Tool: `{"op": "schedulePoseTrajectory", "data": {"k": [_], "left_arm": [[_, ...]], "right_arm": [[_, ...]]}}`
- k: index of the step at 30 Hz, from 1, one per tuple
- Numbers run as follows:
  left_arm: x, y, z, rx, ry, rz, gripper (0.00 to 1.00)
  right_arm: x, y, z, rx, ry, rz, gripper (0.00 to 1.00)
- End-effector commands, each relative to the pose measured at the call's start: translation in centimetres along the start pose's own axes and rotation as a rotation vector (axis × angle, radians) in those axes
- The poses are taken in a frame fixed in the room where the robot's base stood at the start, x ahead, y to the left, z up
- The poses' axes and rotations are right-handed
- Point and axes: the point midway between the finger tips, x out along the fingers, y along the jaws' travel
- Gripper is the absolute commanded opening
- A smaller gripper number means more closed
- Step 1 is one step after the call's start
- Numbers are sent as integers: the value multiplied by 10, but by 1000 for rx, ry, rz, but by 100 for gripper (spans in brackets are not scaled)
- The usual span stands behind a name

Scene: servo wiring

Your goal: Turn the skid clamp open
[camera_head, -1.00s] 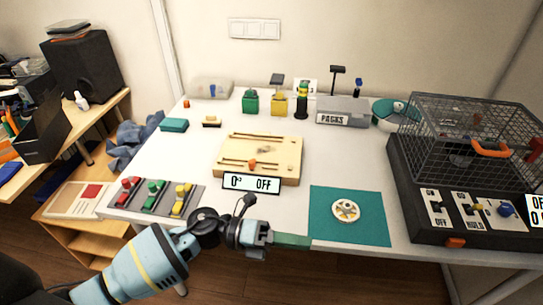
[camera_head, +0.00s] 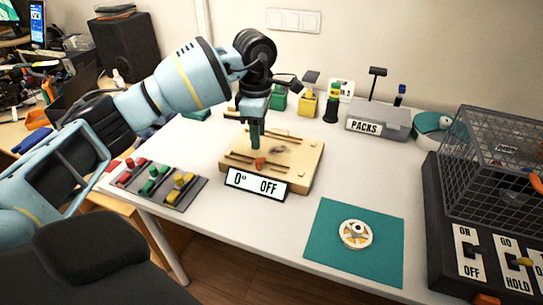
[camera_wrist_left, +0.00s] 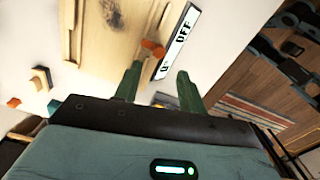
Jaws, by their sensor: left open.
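The wooden skid board (camera_head: 306,158) lies on the white table with slots running across it. A small orange knob (camera_head: 260,163), which looks like the skid clamp, sits at its near slot; whether it is turned is too small to tell. A sign reading 0° OFF (camera_head: 257,184) stands at the board's near edge. My left gripper (camera_head: 254,146) points down over the board, close to the knob. In the left wrist view its two green fingers (camera_wrist_left: 158,74) are apart with nothing between them, and the orange knob (camera_wrist_left: 153,47) shows just past their tips. My right gripper is out of view.
A switch panel with red, green and yellow levers (camera_head: 158,183) lies to the left. A teal mat (camera_head: 325,245) carries a round white wheel (camera_head: 355,235). A PACKS box (camera_head: 380,121) stands behind, and a wire cage (camera_head: 500,165) is on the right.

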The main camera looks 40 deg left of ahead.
Motion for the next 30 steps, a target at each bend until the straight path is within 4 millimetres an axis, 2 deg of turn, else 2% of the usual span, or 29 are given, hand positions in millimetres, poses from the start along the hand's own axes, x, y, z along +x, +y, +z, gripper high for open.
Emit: {"op": "schedulePoseTrajectory", "data": {"k": [8, 21, 30], "left_arm": [[2, 1, -3, -3, 9, 4, 41], [62, 1, -3, -4, 7, 3, 41], [76, 2, -2, -3, 6, 5, 41]], "right_arm": [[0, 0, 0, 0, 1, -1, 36], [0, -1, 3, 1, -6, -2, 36], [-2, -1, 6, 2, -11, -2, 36]]}}
